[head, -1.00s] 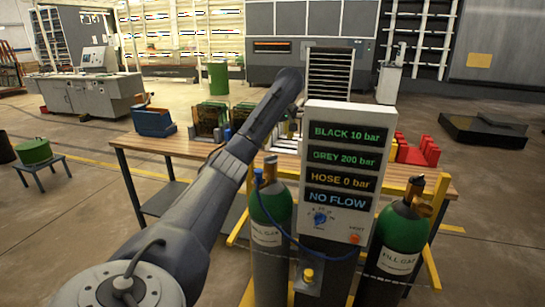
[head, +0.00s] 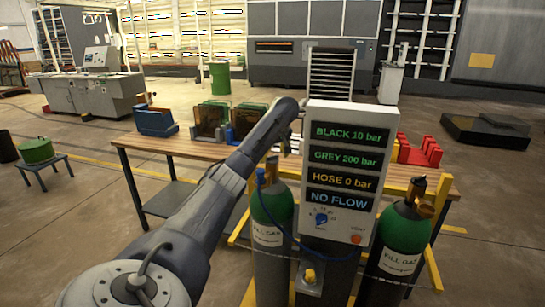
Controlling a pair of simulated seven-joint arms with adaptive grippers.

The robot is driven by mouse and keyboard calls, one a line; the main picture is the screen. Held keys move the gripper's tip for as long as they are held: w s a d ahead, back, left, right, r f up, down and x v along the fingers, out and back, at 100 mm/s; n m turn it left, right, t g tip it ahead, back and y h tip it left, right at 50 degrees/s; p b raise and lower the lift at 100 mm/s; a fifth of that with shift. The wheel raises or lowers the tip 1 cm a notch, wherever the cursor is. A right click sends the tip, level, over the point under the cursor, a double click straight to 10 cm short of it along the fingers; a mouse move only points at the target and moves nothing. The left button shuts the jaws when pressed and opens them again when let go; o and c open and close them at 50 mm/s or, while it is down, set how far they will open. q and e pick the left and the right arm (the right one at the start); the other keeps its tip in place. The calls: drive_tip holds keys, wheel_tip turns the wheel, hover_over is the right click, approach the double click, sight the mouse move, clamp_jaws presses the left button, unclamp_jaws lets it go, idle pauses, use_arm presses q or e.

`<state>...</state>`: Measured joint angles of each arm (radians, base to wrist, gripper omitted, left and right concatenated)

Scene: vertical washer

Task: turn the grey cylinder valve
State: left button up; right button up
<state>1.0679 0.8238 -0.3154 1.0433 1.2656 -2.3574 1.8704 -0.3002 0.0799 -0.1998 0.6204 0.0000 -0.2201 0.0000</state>
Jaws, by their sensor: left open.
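The left cylinder (head: 267,275) stands upright with a green shoulder and a grey body. Its dark valve (head: 271,167) is on top, with a blue hose joined beside it. My left arm reaches in from the left, and its far end stands above and behind this valve. My left gripper (head: 286,142) is small and partly hidden by the panel's left edge. It is open, and I see nothing held. Contact with the valve cannot be told. My right gripper is not in view.
The white panel (head: 347,115) reads BLACK 10 bar, GREY 200 bar, HOSE 0 bar, NO FLOW. A darker-bodied cylinder (head: 401,240) with a brass-coloured valve part stands at right. A chain crosses in front.

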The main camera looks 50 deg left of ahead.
use_arm(q)
drive_tip(key=shift+f, duration=0.2)
clamp_jaws()
idle(0.6)
